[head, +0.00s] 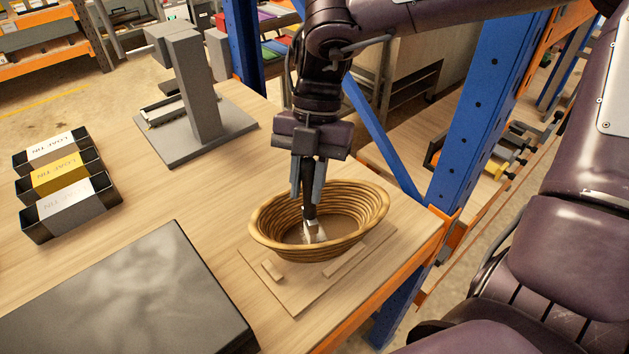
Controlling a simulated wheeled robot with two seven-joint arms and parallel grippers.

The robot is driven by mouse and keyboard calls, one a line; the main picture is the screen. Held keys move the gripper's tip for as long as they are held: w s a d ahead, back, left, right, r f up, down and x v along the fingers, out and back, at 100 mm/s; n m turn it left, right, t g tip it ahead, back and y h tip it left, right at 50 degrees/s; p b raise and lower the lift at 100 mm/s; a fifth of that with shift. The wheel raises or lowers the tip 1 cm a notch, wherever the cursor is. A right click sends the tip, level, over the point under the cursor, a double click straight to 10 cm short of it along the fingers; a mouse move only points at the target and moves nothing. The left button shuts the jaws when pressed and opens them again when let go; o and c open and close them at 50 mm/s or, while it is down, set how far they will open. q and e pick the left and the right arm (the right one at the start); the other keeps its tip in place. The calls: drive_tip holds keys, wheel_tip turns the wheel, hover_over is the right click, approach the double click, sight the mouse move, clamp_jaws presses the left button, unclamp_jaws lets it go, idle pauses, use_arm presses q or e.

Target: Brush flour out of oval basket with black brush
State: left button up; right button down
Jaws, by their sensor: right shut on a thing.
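The oval basket (265,228) is woven, tan and open at the top. It sits on a thin wooden board (290,297) near the table's right edge. My right gripper (309,185) points down over the basket and is shut on the black brush (309,210). The brush is roughly upright, with its lower end inside the basket near the bottom. A pale patch shows at the brush's lower end; I cannot tell whether it is bristles or flour. My left gripper is not in view.
Loaf tins with labels (62,179) stand at the left of the wooden table (150,200). A grey stand (190,90) is behind. A large dark flat slab (130,300) lies at front left. A blue post (475,120) rises right of the basket.

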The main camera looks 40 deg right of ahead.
drive_tip(key=shift+d+r, duration=0.1)
drive_tip(key=s+d+p, duration=0.2)
drive_tip(key=d+p, duration=0.1)
drive_tip(key=d, duration=0.3)
drive_tip(key=shift+s+d+f, duration=0.2)
drive_tip(key=shift+d+f, duration=0.1)
idle(1.5)
wheel_tip(320, 180, up, 13)
drive_tip(key=p, duration=1.1)
drive_tip(key=shift+w, duration=0.1)
idle(0.3)
